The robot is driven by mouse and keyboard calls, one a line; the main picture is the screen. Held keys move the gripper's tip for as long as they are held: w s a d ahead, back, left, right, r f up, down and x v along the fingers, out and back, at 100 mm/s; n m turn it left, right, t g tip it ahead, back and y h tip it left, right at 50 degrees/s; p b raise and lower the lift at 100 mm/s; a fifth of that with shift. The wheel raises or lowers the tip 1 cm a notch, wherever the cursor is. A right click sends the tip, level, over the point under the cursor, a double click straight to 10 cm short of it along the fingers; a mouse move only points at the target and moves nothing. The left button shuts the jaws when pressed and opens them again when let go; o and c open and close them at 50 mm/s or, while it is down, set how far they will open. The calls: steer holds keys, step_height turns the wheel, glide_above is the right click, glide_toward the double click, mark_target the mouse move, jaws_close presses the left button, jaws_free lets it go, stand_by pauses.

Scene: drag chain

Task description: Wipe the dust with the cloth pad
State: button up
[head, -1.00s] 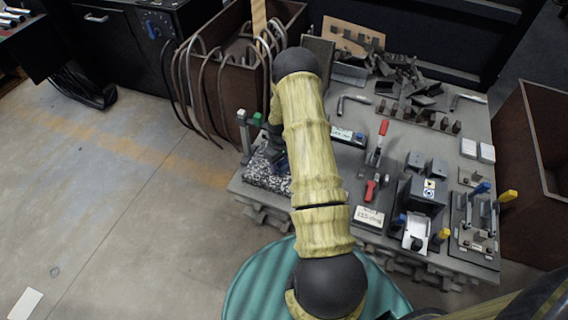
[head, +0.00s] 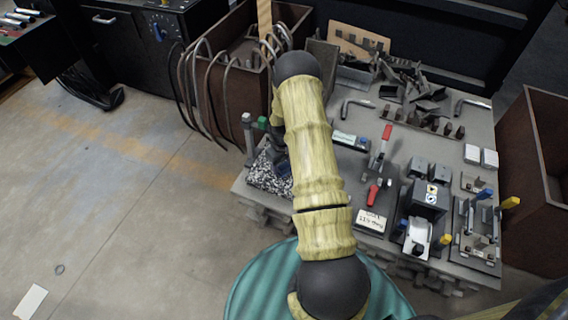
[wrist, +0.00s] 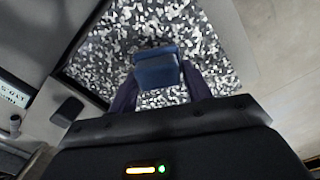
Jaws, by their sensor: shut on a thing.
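My gripper (wrist: 158,80) is shut on a blue block, the grip part of the cloth pad (wrist: 156,66). A black-and-white speckled surface (wrist: 205,45) lies under and around the block in the wrist view. I cannot tell whether this surface is the pad's underside or the dusty patch. In the head view the speckled piece (head: 268,175) sits at the near left corner of the grey table (head: 325,180). My arm hides most of my gripper there.
A toggle clamp with red handles (head: 380,155), a labelled block (head: 371,221) and fixtures with blue and yellow handles (head: 478,230) stand to the right. Two posts (head: 248,135) rise just behind the speckled piece. A brown bin with hoses (head: 235,85) stands beyond. Open floor lies left.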

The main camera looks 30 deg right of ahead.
steer(key=shift+t, duration=0.3)
steer(key=w+r, duration=0.1)
steer(key=r+p, duration=0.1)
steer(key=r, duration=0.1)
steer(key=w+a+r+p, duration=0.1)
steer(key=r, duration=0.1)
steer(key=shift+w+r, duration=0.15)
steer(key=shift+w, duration=0.15)
steer(key=s+a+r+m+p, duration=0.1)
steer(key=s+a+r, duration=0.1)
steer(key=a+r, duration=0.5)
steer(key=s+a+r+m+p, duration=0.1)
steer(key=s+a+r, duration=0.2)
steer(key=a+r, duration=0.5)
steer(key=shift+a+r+p, duration=0.25)
steer(key=shift+a+p, duration=0.05)
steer(key=shift+a, duration=0.2)
steer(key=shift+w, duration=0.1)
